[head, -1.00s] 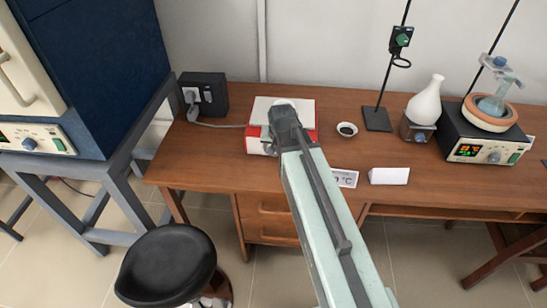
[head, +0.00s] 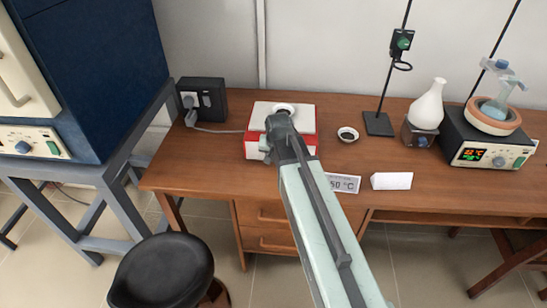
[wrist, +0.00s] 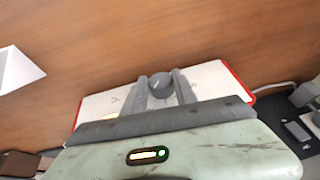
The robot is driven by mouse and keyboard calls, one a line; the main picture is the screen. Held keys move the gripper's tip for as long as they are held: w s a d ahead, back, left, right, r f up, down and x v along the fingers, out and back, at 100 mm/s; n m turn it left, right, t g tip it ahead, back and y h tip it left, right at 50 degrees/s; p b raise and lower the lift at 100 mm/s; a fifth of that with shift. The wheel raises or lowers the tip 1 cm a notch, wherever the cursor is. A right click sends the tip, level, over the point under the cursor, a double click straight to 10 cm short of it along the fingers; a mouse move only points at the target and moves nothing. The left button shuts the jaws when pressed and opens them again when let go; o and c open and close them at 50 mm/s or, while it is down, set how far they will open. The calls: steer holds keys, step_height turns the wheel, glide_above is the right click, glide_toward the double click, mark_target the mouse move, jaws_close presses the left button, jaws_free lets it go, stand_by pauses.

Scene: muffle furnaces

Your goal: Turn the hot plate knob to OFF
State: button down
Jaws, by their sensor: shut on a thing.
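The hot plate is a red and white box (head: 307,115) at the left of the wooden bench, with a pale round dish (head: 284,107) on top. My gripper (head: 268,152) is at its front face, pointing down toward it, and hides much of that face. In the wrist view, the two grey fingers of my gripper (wrist: 160,92) stand either side of a round grey knob (wrist: 160,82) on a white panel with red edges. My gripper is shut on the knob. The faint panel markings are too small to read.
A small black dish (head: 348,134), a temperature card (head: 343,183) and a blank folded card (head: 391,181) are to the right. A black power box (head: 203,97) stands behind left. A stool (head: 163,272) is in front. A white flask (head: 427,105) stands farther right.

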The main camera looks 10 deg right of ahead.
steer(key=shift+a, duration=0.1)
steer(key=h, duration=0.2)
steer(key=g+h, duration=0.1)
steer(key=shift+w+a+f+n+b, duration=0.15)
steer(key=shift+w+a+n+b, duration=0.05)
steer(key=shift+a+n+b, duration=0.1)
steer(key=h+b, duration=0.2)
steer(key=n+g+h+b, duration=0.1)
steer(key=h+b, duration=0.1)
steer(key=shift+w+a+f, duration=0.1)
steer(key=shift+a+f, duration=0.1)
steer(key=shift+f, duration=0.2)
steer(key=h+b, duration=0.1)
steer(key=b, duration=0.1)
steer(key=h+b, duration=0.2)
steer(key=b, duration=0.1)
steer(key=n+g+h+b, duration=0.1)
steer(key=h+b, duration=0.1)
steer(key=b, duration=0.1)
steer(key=shift+a+f, duration=0.2)
steer(key=shift+f, duration=0.15)
steer(key=h+b, duration=0.2)
steer(key=b, duration=0.2)
steer(key=shift+n, duration=0.4)
steer(key=shift+r+h+b, duration=0.15)
steer(key=shift+h+b, duration=0.35)
steer(key=shift+b, duration=0.2)
steer(key=shift+r, duration=0.1)
